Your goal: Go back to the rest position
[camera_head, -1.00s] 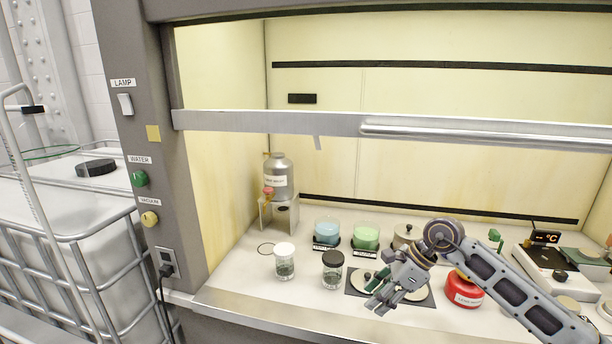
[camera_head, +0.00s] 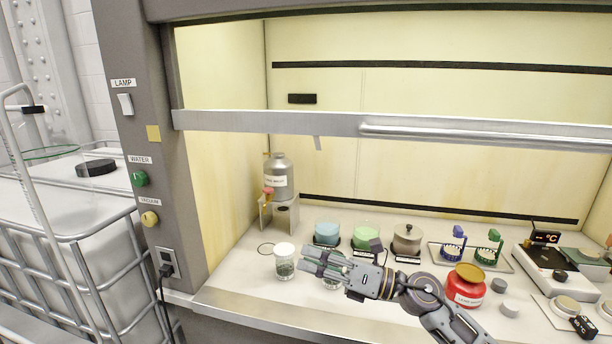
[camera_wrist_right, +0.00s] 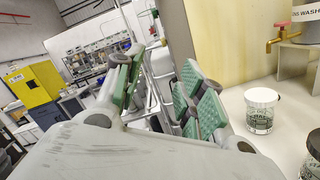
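My right arm comes in from the lower right in the head view. Its gripper (camera_head: 312,262) points left over the front of the hood's work surface, just right of the white-lidded jar (camera_head: 285,265). In the right wrist view its green-padded fingers (camera_wrist_right: 160,92) are spread with nothing between them. The white-lidded jar also shows in that view (camera_wrist_right: 261,112), upright and to the right of the fingers. The dark-lidded jar (camera_wrist_right: 313,155) is cut off at the right edge there; in the head view the gripper mostly covers it. My left gripper is not in view.
The raised sash (camera_head: 270,122) crosses above the work surface. A metal wash bottle (camera_head: 278,178) stands on a stand at the left. Blue (camera_head: 327,233) and green (camera_head: 367,236) containers stand behind the arm. A red jar (camera_head: 466,287) is close beside it.

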